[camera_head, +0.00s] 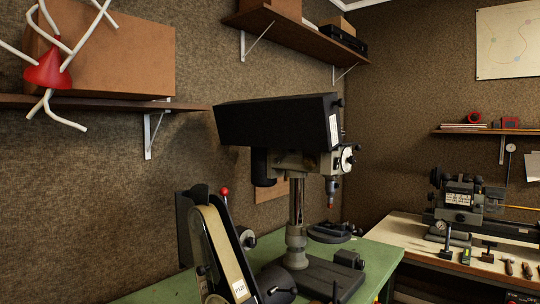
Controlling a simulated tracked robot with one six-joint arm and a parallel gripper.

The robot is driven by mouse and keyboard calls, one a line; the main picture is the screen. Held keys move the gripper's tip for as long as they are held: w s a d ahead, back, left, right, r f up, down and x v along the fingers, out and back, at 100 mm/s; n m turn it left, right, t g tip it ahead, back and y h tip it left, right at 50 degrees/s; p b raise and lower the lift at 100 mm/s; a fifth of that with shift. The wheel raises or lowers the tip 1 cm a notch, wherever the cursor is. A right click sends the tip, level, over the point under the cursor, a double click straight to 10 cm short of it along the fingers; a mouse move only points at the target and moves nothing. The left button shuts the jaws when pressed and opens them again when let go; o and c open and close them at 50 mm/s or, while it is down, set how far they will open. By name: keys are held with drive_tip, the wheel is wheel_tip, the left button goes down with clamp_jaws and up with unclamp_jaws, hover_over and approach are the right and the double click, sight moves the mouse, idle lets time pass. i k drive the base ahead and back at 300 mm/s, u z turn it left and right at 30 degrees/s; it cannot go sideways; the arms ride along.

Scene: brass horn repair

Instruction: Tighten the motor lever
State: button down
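A drill press (278,122) with a long black head and a grey column stands on a green bench (385,262) in the middle of the view. A dark motor body (263,167) hangs under the left part of its head. A lever with a red ball knob (225,191) stands upright between the drill press and a belt sander (217,250) in front. I cannot tell whether this is the motor lever or which machine it belongs to; its lower part is hidden behind the sander. My gripper is not in view.
A shelf (80,102) with a cardboard box (105,55) and a red-and-white branching object (48,72) juts out at the upper left. Another shelf (300,40) hangs above the drill press. At right, a lathe-like machine (462,205) and hand tools occupy a pale bench (410,228).

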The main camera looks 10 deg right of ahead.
sight(275, 160)
drive_tip(key=u, duration=3.75)
drive_tip(key=k, duration=1.65)
drive_tip(key=z, duration=0.05)
